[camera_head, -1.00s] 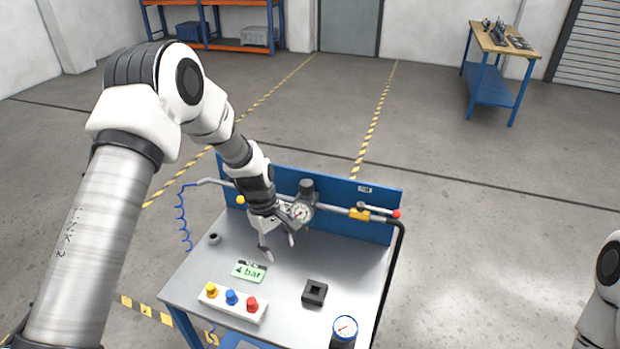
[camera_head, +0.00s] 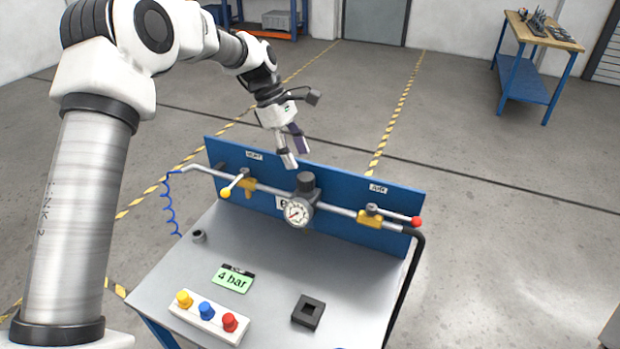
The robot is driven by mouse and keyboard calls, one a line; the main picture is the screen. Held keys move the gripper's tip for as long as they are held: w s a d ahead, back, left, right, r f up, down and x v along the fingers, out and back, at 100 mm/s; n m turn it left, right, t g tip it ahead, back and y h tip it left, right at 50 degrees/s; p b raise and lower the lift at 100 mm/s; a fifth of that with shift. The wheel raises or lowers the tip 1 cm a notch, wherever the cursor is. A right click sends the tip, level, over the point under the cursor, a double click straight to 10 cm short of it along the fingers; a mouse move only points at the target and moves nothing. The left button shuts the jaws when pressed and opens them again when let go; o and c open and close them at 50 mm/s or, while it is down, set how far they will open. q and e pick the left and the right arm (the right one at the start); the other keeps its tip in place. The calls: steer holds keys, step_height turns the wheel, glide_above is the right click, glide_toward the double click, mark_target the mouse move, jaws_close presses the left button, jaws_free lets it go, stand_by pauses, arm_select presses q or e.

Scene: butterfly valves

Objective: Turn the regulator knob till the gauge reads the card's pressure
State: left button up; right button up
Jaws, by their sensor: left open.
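The regulator knob (camera_head: 306,182) is a dark cylinder on top of the regulator on the pipe, in front of the blue panel. The round white gauge (camera_head: 298,213) hangs just below it; its needle is too small to read surely. A green card (camera_head: 233,279) reading "4 bar" stands on the bench top. My left gripper (camera_head: 295,158) is open and empty, pointing down, above and slightly left of the knob, apart from it. My right gripper is out of view.
The pipe carries a yellow-handled valve (camera_head: 237,184) at left and a red-handled valve (camera_head: 390,217) at right.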

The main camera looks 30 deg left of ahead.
mark_target(305, 176)
arm_select(q)
steer(key=p+x, duration=0.1)
steer(key=x, duration=0.4)
steer(key=shift+s+d+f, duration=0.1)
steer(key=shift+d+f, duration=0.1)
steer(key=shift+f, duration=0.15)
steer(key=shift+d+f, duration=0.15)
steer(key=shift+f, duration=0.35)
steer(key=shift+r, duration=0.1)
steer(key=shift+c, duration=0.7)
steer(key=c, duration=0.7)
steer(key=shift+c, duration=0.2)
steer(key=shift+p, duration=0.35)
